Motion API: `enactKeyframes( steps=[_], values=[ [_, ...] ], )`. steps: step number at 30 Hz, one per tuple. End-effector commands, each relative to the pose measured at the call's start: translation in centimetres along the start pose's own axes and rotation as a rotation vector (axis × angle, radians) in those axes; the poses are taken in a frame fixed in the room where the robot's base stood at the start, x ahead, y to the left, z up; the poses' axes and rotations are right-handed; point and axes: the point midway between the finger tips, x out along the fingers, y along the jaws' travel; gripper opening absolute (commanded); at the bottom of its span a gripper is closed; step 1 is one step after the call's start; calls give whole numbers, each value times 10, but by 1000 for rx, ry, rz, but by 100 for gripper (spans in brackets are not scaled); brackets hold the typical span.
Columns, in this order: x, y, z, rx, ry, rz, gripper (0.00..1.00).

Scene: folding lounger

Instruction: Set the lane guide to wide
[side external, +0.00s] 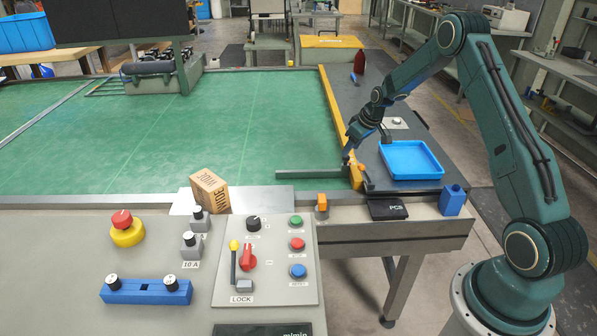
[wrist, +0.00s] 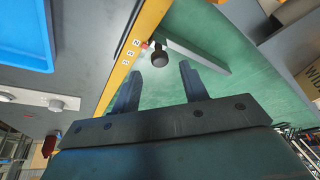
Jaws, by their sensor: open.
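The lane guide is a grey bar (side external: 310,174) lying across the near edge of the green belt, with its right end at the yellow rail. In the wrist view the bar (wrist: 200,52) carries a dark round knob (wrist: 159,58) near its rail end. Small letter marks (wrist: 132,53) sit on the yellow rail (wrist: 122,75) beside that end; I cannot read them surely. My gripper (side external: 352,160) is low over the rail near the bar's right end. In the wrist view my gripper (wrist: 160,70) is open, with the knob just beyond and between the fingertips. Contact cannot be told.
A carton marked WIDE (side external: 209,190) stands at the belt's near edge. A blue tray (side external: 436,174) lies right of the rail.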

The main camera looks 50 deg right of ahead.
Motion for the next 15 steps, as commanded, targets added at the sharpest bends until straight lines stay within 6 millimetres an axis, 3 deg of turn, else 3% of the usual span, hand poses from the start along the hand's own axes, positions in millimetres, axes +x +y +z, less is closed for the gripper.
enactKeyframes(
  steps=[6,15],
  values=[
    [25,0,0,0,-1,-1,44],
    [37,0,0,0,0,0,44]
  ],
)
